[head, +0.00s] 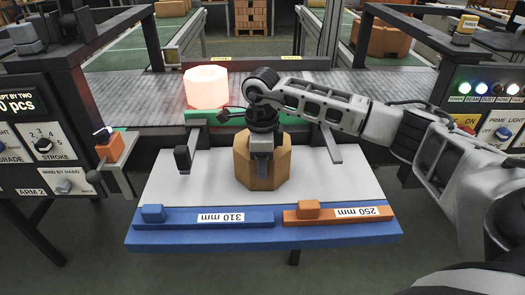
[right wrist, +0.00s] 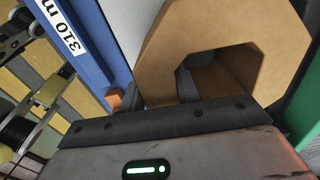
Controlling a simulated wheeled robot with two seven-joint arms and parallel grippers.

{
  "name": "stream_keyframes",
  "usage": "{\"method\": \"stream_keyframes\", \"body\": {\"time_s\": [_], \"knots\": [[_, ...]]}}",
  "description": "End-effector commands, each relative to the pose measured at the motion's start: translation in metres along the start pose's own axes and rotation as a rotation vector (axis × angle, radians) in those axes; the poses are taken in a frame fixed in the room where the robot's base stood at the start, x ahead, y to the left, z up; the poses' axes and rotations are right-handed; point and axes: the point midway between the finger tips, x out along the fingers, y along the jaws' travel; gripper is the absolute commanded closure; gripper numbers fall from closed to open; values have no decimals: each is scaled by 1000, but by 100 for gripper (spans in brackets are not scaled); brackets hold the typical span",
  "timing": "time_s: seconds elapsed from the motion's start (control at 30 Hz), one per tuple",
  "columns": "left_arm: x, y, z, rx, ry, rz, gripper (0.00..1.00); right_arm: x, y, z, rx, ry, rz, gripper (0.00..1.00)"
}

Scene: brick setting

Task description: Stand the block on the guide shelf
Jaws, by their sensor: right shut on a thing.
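The tan, eight-sided block (head: 277,168) is over the middle of the pale shelf (head: 335,180), which has a blue front edge. My right gripper (head: 262,150) is above and in front of it, shut on its wall. In the right wrist view, the block (right wrist: 185,40) shows a hollow opening with a dark finger at its edge. The block looks roughly upright; I cannot tell whether its bottom touches the shelf. My left gripper is out of view.
A blue bar marked 310 mm (head: 190,219) and an orange bar marked 250 mm (head: 345,215) lie along the shelf's front. A glowing block (head: 206,87) stands behind, near a green strip (head: 203,117). Control panels flank both sides.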

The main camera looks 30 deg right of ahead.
Motion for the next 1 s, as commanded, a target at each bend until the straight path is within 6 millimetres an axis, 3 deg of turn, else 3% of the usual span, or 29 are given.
{"method": "stream_keyframes", "body": {"time_s": [0.37, 0.4, 0.47, 0.83, 1.0], "knots": [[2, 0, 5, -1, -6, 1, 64, 1, -2, 2, 0, -8, -9, 100], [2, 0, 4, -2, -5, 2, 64, 4, 0, 1, -1, -2, -2, 63], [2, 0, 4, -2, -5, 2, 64, 4, 0, 0, -1, -2, -2, 46], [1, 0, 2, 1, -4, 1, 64, -2, -1, 1, 0, -3, -3, 46], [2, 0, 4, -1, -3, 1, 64, -28, -1, 1, -2, -5, -6, 46]]}}
